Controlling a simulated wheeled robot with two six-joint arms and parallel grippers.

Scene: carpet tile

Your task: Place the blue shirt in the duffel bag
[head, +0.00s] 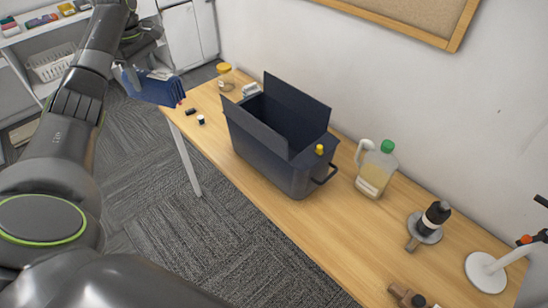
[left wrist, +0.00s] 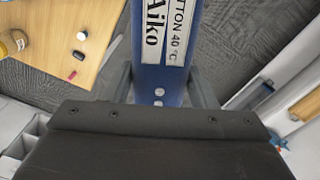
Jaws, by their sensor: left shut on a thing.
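The blue shirt (head: 158,89) is a folded, flat blue piece held in the air just beyond the table's far left end. In the left wrist view the blue shirt (left wrist: 160,85) shows a white label reading "Aiko" and "40 °C". My left gripper (head: 132,79) is shut on it, with a finger on either side. The duffel bag (head: 268,153) is dark navy and box-shaped, standing on the table with its top flaps up and open. Its far inside is partly hidden by the near flap. The shirt is left of the bag and apart from it. My right gripper is not in view.
The wooden table (head: 335,222) also holds a yellow-lidded jar (head: 226,77), small dark items (head: 191,111), a green-capped jug (head: 376,170), a dark bottle (head: 433,218) and a white stand (head: 486,272). A wall runs behind. Carpet floor lies open in front.

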